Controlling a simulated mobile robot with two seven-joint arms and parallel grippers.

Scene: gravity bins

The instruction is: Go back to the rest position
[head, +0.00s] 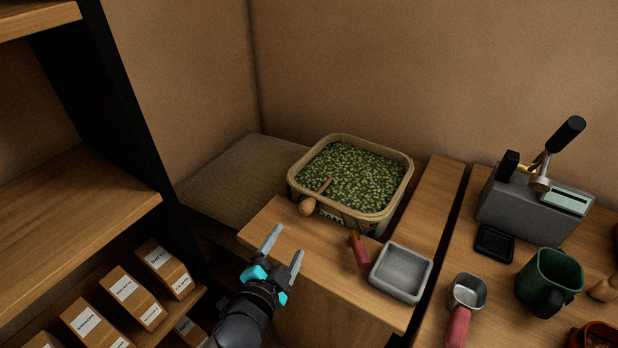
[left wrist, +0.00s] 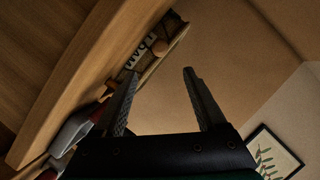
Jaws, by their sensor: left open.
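My left gripper (head: 282,247) is open and empty. In the head view it is at the left front edge of the wooden counter (head: 300,245), in front of a tub of green beans. In the left wrist view its two fingers (left wrist: 158,92) stand apart with nothing between them. My right gripper is in neither view.
The bean tub (head: 295,188) has a wooden scoop (head: 308,206) at its front. A red-handled brush (head: 359,251) and a grey tray (head: 400,272) lie near the counter's front. Shelves with boxes (head: 122,289) stand left. A metal scoop (head: 467,294), green mug (head: 550,280) and machine (head: 525,212) are right.

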